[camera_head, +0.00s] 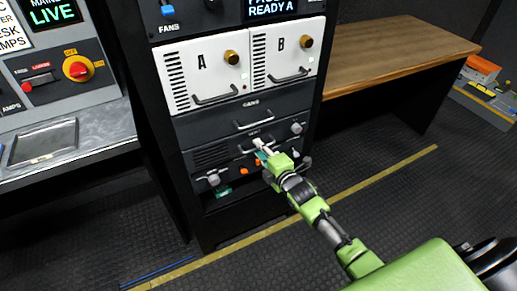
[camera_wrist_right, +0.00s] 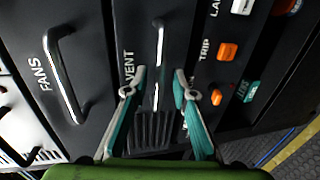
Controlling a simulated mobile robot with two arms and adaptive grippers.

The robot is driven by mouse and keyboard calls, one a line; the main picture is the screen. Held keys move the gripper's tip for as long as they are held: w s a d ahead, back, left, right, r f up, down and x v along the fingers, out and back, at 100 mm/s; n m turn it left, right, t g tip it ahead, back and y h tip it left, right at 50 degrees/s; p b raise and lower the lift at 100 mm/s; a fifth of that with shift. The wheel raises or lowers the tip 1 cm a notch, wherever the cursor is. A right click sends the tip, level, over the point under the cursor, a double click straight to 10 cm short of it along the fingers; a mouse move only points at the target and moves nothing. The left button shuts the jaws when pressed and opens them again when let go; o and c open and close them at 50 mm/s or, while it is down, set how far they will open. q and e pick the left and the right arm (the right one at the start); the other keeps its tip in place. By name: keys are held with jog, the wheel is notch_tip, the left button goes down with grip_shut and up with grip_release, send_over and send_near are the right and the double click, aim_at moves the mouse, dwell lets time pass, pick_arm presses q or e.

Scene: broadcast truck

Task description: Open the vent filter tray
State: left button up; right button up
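The vent filter tray is a dark front labelled VENT (camera_wrist_right: 129,66), with a slotted grille (camera_wrist_right: 152,132) and a slim metal handle (camera_wrist_right: 159,55) in the wrist view. In the head view its grille (camera_head: 210,157) sits low in the black rack, and the tray looks shut. My right gripper (camera_wrist_right: 160,76) is open, its two fingers one on each side of the handle bar. I cannot tell whether they touch it. In the head view the right gripper (camera_head: 262,147) hides part of the tray's handle. My left gripper is in neither view.
Orange switches (camera_wrist_right: 227,50) marked TRIP are on the other side. White units A (camera_head: 195,82) and B (camera_head: 284,55) sit above. A wooden table (camera_head: 400,55) stands right of the rack.

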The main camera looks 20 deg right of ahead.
jog(key=shift+w+f, duration=0.1)
jog(key=shift+w, duration=0.5)
grip_shut()
jog(key=f+p+v, duration=0.2)
jog(key=p+v, duration=0.2)
jog(key=v, duration=0.7)
jog(key=s+f+p+v, duration=0.1)
jog(key=p+v, duration=0.3)
jog(key=v, duration=0.7)
jog(key=shift+s+d+f+p, duration=0.15)
jog(key=shift+f+p, duration=0.25)
jog(key=shift+f, duration=0.35)
